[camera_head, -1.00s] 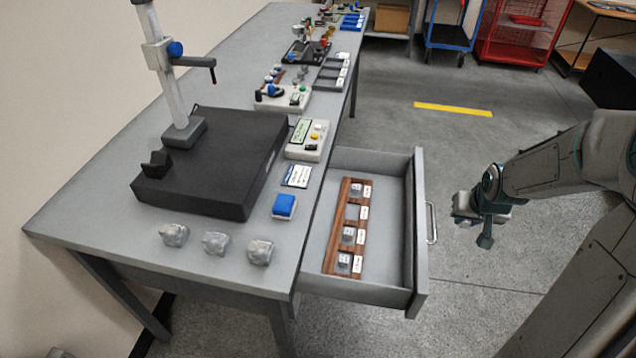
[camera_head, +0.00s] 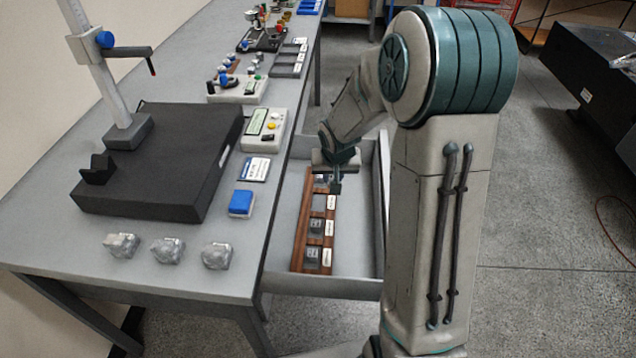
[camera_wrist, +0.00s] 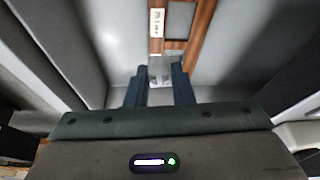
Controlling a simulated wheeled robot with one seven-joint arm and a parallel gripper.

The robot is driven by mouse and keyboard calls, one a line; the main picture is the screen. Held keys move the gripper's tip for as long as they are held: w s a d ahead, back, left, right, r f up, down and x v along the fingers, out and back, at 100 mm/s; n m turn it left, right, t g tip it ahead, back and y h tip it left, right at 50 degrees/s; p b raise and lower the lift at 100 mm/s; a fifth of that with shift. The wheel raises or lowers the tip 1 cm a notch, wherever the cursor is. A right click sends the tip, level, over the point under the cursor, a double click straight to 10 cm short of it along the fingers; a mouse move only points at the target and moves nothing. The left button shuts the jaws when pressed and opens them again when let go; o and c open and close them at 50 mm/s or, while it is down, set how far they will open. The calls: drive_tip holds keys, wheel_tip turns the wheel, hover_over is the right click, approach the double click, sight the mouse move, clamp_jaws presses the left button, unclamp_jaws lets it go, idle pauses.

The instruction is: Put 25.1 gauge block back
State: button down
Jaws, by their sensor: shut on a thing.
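My gripper (camera_head: 337,187) hangs over the open drawer (camera_head: 350,287), at the far part of the wooden block rack (camera_head: 299,262). In the wrist view my gripper (camera_wrist: 160,92) is shut on a small grey gauge block (camera_wrist: 160,68), which sits between the dark fingers. The rack (camera_wrist: 203,22) lies beyond the block there, with a dark empty slot (camera_wrist: 180,20) and a white label whose text is too blurred to read. In the head view the rack holds grey blocks in its near slots (camera_head: 313,227). My gripper partly hides the far end of the rack.
The bench (camera_head: 200,285) stands left of the drawer and bears a black plate (camera_head: 160,160) with a stand, a blue block (camera_head: 241,203), several grey lumps (camera_head: 168,250) and a control box (camera_head: 264,130). The drawer floor beside the rack is bare.

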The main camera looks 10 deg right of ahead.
drive_tip(key=shift+m+h, duration=0.4)
drive_tip(key=shift+m, duration=0.4)
drive_tip(key=a+f+b, duration=0.1)
drive_tip(key=f+b, duration=0.1)
drive_tip(key=w+a+f+b, duration=0.1)
drive_tip(key=f+b, duration=0.1)
drive_tip(key=f, duration=0.1)
drive_tip(key=w+a+f+b, duration=0.1)
drive_tip(key=f, duration=0.2)
drive_tip(key=shift+a+b, duration=0.15)
drive_tip(key=shift+b, duration=0.25)
drive_tip(key=shift+f+b, duration=0.3)
drive_tip(key=shift+b, duration=0.1)
drive_tip(key=shift+f+b, duration=0.55)
drive_tip(key=shift+b, duration=0.4)
idle(0.5)
drive_tip(key=c, duration=0.8)
unclamp_jaws()
drive_tip(key=shift+o, duration=0.2)
wheel_tip(320, 180, up, 7)
drive_tip(key=p, duration=0.4)
